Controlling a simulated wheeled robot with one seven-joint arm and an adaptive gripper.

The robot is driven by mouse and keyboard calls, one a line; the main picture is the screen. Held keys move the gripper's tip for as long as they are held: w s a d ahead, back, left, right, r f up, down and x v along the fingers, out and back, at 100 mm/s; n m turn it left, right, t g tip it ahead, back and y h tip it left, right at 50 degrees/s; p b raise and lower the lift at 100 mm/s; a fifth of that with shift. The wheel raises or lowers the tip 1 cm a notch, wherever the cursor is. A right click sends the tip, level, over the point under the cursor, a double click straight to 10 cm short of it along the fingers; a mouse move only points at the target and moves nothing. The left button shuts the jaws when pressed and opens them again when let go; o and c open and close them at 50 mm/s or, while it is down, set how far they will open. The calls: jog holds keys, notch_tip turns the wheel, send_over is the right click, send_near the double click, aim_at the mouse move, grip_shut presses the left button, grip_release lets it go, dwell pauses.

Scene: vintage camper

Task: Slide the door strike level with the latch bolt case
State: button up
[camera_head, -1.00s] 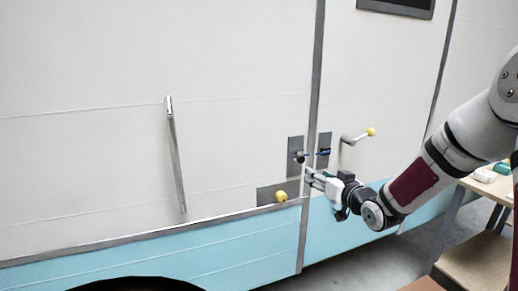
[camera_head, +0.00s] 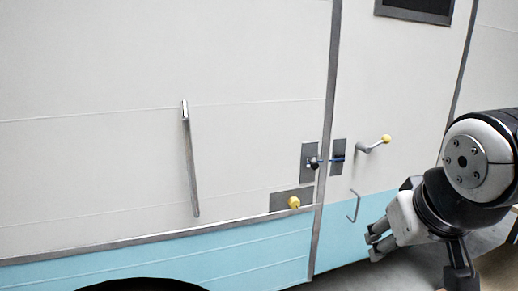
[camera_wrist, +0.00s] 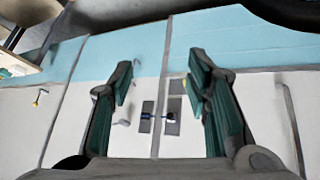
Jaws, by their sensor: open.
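A grey plate (camera_head: 304,150) with a dark round knob (camera_head: 313,162) sits left of the vertical seam; I take it for the door strike. Right of the seam is another grey plate (camera_head: 340,168) with a blue bar (camera_head: 337,159), likely the latch bolt case. The knob and bar look about level. The wrist view shows both upside down, the bar plate (camera_wrist: 146,107) and the knob plate (camera_wrist: 172,129), beyond and between my fingers. My gripper (camera_head: 374,245) is open and empty, low and right of the plates, touching nothing; it shows in the wrist view (camera_wrist: 160,75).
A lever with a yellow ball (camera_head: 386,139) juts out right of the plates. A thin wire hook (camera_head: 354,206) hangs below it. A yellow knob (camera_head: 293,202) sits on a lower-left plate. A long metal bar handle (camera_head: 191,160) is farther left. The wall before the plates is clear.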

jog(key=s+a+g+y, duration=0.1)
jog(key=s+a, duration=0.1)
jog(key=s, duration=0.7)
jog(key=shift+f+g, duration=0.3)
jog(key=shift+f, duration=0.1)
jog(key=shift+w, duration=0.1)
dwell(1.3)
